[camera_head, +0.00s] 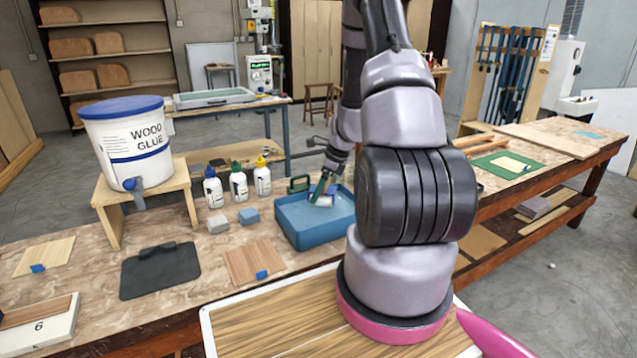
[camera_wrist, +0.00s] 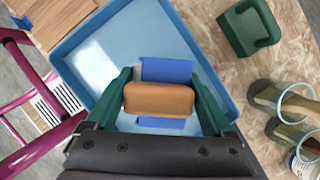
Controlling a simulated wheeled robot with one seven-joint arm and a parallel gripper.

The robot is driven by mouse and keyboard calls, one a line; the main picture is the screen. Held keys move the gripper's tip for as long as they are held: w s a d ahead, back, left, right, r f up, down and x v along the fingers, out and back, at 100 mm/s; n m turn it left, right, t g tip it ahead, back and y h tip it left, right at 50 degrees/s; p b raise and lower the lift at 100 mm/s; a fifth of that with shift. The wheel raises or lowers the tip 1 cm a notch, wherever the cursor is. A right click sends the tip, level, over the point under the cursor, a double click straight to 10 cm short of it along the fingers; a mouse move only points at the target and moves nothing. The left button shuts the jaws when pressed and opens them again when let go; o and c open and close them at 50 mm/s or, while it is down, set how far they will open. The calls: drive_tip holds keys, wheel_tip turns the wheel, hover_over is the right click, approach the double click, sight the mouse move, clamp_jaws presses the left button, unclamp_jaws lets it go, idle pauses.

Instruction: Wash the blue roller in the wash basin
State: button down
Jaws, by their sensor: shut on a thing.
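The wash basin (camera_head: 290,228) is a shallow blue tray on the bench. It also fills the upper middle of the wrist view (camera_wrist: 100,50), with a pale, wet-looking floor. My gripper (camera_head: 321,192) points down over the basin. In the wrist view its green fingers (camera_wrist: 159,98) are shut on the tan handle of the blue roller (camera_wrist: 166,70). Blue parts of the roller show above and below the handle. The roller appears over or in the basin; its underside is hidden, so I cannot tell whether it touches the floor.
A green handled block (camera_head: 299,184) stands just behind the basin; it also shows in the wrist view (camera_wrist: 240,35). A wood glue bucket (camera_head: 127,145) sits on a stand. A dark mat (camera_head: 160,275) lies front left.

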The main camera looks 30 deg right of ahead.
drive_tip(key=shift+f, duration=2.2)
drive_tip(key=shift+d, duration=1.5)
drive_tip(key=shift+a, duration=0.1)
drive_tip(key=shift+a, duration=2.9)
